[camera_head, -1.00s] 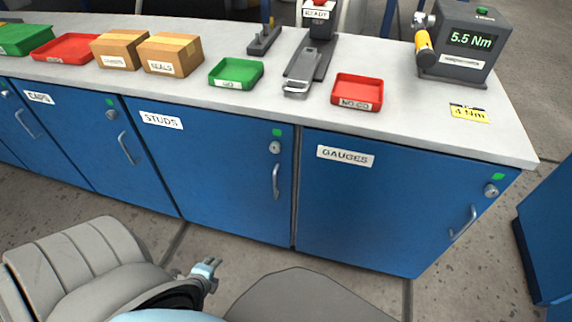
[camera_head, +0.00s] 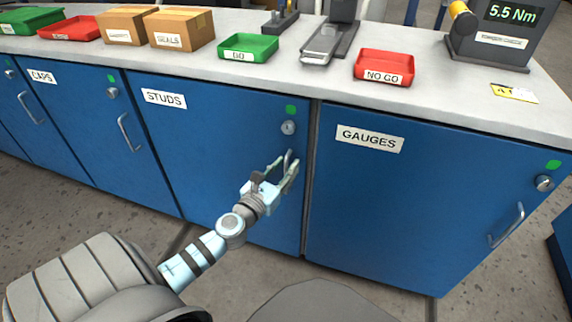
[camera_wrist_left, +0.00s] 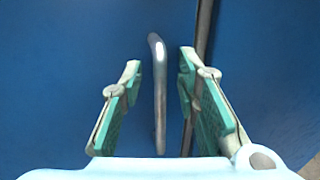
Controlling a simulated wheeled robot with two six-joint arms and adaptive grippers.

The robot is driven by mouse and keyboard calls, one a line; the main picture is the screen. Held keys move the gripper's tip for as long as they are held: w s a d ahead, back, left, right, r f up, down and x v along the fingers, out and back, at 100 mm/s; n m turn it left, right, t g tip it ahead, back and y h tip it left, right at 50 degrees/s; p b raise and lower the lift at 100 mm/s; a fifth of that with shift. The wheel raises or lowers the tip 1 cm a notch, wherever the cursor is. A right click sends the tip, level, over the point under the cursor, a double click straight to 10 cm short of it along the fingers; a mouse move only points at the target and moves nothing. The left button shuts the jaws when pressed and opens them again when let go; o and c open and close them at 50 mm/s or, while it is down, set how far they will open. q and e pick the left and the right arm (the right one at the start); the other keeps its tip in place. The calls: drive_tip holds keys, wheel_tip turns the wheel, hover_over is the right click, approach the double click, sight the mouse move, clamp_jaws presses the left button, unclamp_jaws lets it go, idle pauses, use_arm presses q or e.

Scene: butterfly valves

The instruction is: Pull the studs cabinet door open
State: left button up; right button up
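The studs cabinet door (camera_head: 205,150) is blue, carries a white STUDS label (camera_head: 164,98) and looks closed. Its lock (camera_head: 288,127) has a green mark above it. Its vertical grey bar handle (camera_head: 289,158) is partly hidden by my left gripper (camera_head: 282,174). In the left wrist view the handle (camera_wrist_left: 158,92) stands between the two open fingers of the left gripper (camera_wrist_left: 158,95), with a gap on each side. The door's edge seam runs behind the right finger there. My right gripper is not in view.
The GAUGES door (camera_head: 390,200) adjoins on the right, the CAPS door (camera_head: 90,125) on the left. The grey worktop (camera_head: 335,85) above holds a green GO tray (camera_head: 248,47), a red NO GO tray (camera_head: 384,68) and boxes. Floor in front shows free room.

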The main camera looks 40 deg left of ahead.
use_arm(q)
drive_tip(key=shift+w+a, duration=0.1)
drive_tip(key=shift+w, duration=0.35)
clamp_jaws()
